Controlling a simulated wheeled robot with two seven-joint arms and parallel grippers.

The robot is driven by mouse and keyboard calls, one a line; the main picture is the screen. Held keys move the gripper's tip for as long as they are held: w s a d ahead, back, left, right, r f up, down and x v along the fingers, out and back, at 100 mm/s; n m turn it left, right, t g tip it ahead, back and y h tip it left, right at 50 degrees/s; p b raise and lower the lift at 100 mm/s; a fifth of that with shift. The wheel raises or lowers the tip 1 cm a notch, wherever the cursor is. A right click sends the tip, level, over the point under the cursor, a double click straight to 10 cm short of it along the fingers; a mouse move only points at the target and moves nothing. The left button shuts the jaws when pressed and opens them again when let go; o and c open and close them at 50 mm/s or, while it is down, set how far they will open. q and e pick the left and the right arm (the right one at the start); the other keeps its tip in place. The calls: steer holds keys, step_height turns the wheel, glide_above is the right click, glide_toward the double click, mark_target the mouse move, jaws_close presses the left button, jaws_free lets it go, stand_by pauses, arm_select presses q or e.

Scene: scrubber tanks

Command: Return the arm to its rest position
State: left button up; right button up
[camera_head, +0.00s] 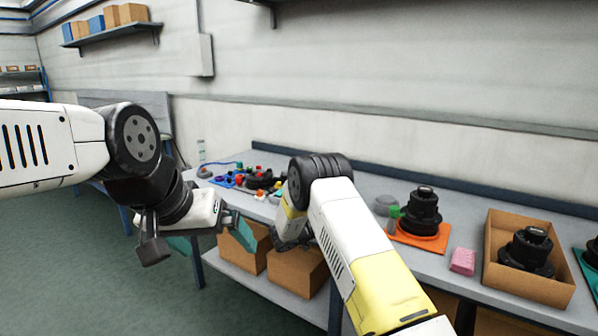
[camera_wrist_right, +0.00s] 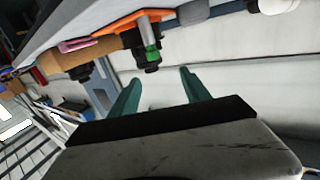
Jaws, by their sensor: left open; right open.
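My left gripper (camera_head: 212,243) hangs in front of the bench at the left in the head view, its teal fingers apart and empty. My right arm reaches in from the lower right and bends down at a black joint. Its gripper (camera_head: 290,240) is partly hidden behind the arm, near the bench's front edge. In the right wrist view the right gripper (camera_wrist_right: 162,85) has its two teal fingers apart with nothing between them. The orange mat (camera_wrist_right: 125,24) and a green piece (camera_wrist_right: 153,54) show beyond the fingers, apart from them.
The bench (camera_head: 375,238) carries a black tank part (camera_head: 422,212) on an orange mat (camera_head: 432,244), a pink sponge (camera_head: 462,261) and an open cardboard box (camera_head: 515,289) with another black part (camera_head: 528,250). Small coloured parts (camera_head: 240,180) lie further left. Cardboard boxes (camera_head: 297,272) stand below. Floor at left is clear.

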steer(key=w+a+r+n+t+y, duration=0.1)
steer(key=w+r+n+t+y, duration=0.15)
steer(key=r+y, duration=0.45)
steer(key=w+a+r+n+t+y, duration=0.1)
steer(key=w+r+t+y, duration=0.15)
steer(key=r, duration=0.75)
steer(key=s+a+r+n+y, duration=0.5)
steer(key=s+r+y, duration=0.2)
steer(key=s+r, duration=0.3)
steer(key=s+n+g+y, duration=0.3)
steer(key=s+n, duration=0.1)
steer(key=s, duration=1.6)
steer(key=s+d+f+g+h, duration=0.1)
steer(key=s+d+f+g, duration=0.1)
steer(key=s, duration=0.6)
steer(key=s+d+f+g, duration=0.2)
steer(key=s+f, duration=0.2)
steer(key=s, duration=0.5)
steer(key=shift+d+f+n+h, duration=0.15)
steer(key=shift+f+n+h, duration=0.2)
steer(key=shift+f+n, duration=0.1)
steer(key=shift+s, duration=0.1)
